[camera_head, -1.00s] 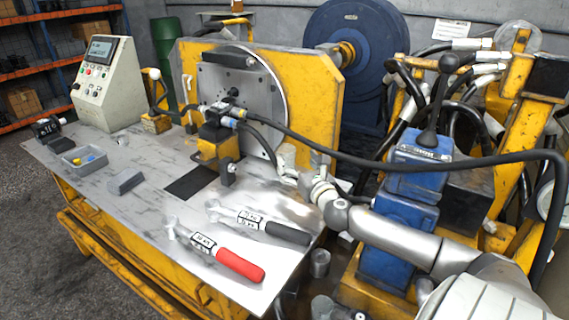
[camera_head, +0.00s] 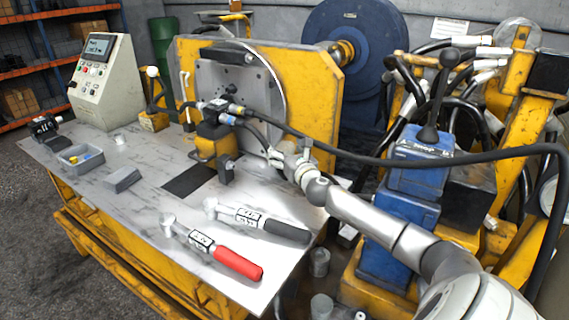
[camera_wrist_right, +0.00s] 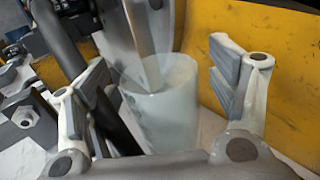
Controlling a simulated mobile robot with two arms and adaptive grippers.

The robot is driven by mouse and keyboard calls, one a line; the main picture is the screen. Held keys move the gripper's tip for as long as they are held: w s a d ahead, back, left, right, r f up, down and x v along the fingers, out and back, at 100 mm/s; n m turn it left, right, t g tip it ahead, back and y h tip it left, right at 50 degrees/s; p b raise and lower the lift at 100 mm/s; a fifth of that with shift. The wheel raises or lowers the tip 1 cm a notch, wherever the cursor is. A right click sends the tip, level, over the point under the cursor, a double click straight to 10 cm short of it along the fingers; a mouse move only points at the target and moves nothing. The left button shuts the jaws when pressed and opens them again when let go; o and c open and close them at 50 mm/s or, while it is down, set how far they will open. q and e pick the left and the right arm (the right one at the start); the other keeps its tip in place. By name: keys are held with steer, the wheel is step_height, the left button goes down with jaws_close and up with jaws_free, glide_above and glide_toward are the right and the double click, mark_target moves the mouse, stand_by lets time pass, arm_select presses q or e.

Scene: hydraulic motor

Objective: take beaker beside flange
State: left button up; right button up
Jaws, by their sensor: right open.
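A clear, pale beaker (camera_wrist_right: 165,112) stands upright in the right wrist view, close to the yellow plate. My right gripper (camera_wrist_right: 160,70) is open, with one finger on each side of the beaker and gaps showing. In the head view the right gripper (camera_head: 279,153) is at the foot of the round grey flange plate (camera_head: 255,105), and the beaker is largely hidden or too small to tell there. My left gripper is not in view.
A black hose (camera_head: 390,158) arches above my right arm. A valve block (camera_head: 216,135) stands left of the gripper. Torque wrenches with a red handle (camera_head: 238,264) and a dark handle (camera_head: 287,231) lie in front. A grey bin (camera_head: 80,161) is at left.

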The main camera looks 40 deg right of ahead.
steer(key=shift+w, duration=0.15)
steer(key=shift+c, duration=0.4)
steer(key=c, duration=0.9)
steer(key=shift+c, duration=0.7)
steer(key=shift+r, duration=0.2)
